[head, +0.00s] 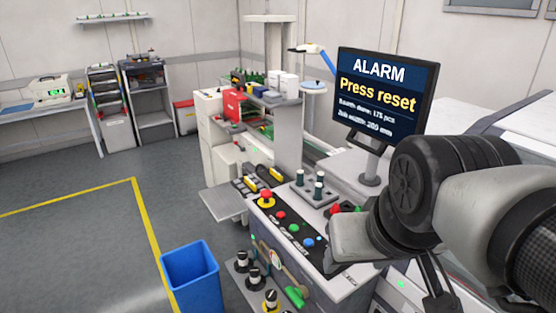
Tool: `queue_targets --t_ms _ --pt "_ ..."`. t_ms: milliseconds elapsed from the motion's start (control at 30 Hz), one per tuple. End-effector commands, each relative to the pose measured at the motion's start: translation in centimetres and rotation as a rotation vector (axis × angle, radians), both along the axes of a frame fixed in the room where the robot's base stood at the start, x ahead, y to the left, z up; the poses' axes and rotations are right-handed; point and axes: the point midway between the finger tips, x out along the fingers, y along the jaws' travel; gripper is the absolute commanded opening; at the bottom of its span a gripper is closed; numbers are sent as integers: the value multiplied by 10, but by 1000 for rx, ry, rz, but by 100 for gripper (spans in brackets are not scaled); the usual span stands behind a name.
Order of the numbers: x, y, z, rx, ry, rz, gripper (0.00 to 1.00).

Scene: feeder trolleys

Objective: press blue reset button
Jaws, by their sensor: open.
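The blue reset button (308,242) is a small round button on the sloped dark panel of the machine's control console. It shows clear, with a green button (293,229) and a red button (280,215) to its upper left. My gripper (345,248) is at the right end of this panel, a little right of the blue button in the picture and apart from it. Its jaws are open, with nothing seen in them. The fingertips are hard to make out, and my arm hides the console's right part. The screen (385,95) reads "ALARM Press reset".
A red emergency stop (266,197) on a yellow base sits at the panel's left end. Dark-topped knobs (318,181) stand behind the panel. More knobs (254,275) and a green handle (296,296) are below. A blue bin (190,277) stands on the floor at left.

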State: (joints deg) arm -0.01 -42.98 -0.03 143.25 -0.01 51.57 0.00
Motion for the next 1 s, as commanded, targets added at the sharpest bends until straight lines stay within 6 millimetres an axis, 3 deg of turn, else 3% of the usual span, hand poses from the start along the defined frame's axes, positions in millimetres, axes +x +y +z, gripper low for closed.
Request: queue_targets --t_ms 200,500,533,1000 --pt "0 0 0 0 0 0 53" --pt "0 0 0 0 0 0 2" --pt "0 0 0 0 0 0 0" --pt "0 0 0 0 0 0 0"
